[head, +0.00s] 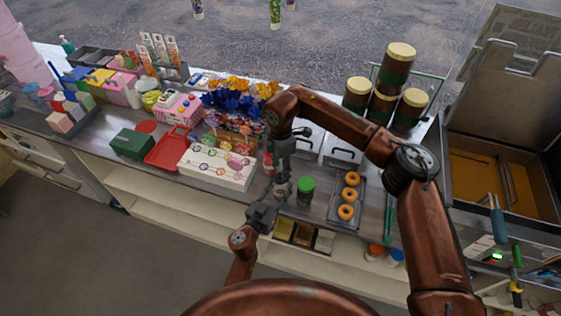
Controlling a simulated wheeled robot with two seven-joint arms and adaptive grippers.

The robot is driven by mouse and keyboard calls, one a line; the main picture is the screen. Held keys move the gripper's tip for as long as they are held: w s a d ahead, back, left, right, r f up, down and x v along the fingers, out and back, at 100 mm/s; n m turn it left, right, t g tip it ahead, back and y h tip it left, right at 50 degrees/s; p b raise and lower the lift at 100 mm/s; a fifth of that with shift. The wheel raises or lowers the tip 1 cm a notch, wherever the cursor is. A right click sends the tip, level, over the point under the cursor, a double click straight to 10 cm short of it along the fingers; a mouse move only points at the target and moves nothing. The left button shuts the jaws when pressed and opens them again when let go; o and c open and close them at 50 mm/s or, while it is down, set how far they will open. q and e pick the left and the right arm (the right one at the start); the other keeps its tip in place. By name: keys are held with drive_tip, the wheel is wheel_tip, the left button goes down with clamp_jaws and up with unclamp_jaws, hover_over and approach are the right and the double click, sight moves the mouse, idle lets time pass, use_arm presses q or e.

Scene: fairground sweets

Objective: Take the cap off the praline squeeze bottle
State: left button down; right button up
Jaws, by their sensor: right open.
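My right gripper (283,160) comes in from the right, points down and is open over the counter left of the green-lidded jar. My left gripper (277,196) reaches up from the lower middle, with its fingers close below the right gripper. A small pale shape shows between the two grippers. I cannot tell whether it is the praline squeeze bottle or part of a gripper, or whether the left fingers are shut on it. I cannot clearly make out the bottle or its cap.
The green-lidded jar (306,190) stands right of the grippers. A tray (334,213) of doughnuts lies further right. A white sweets box (207,172) and a red tray (165,155) are to the left. Large jars (384,104) stand behind the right arm. Orange-capped (374,251) and blue-capped (396,257) containers sit below.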

sight(281, 188)
drive_tip(key=shift+f, duration=1.6)
drive_tip(key=shift+c, duration=0.5)
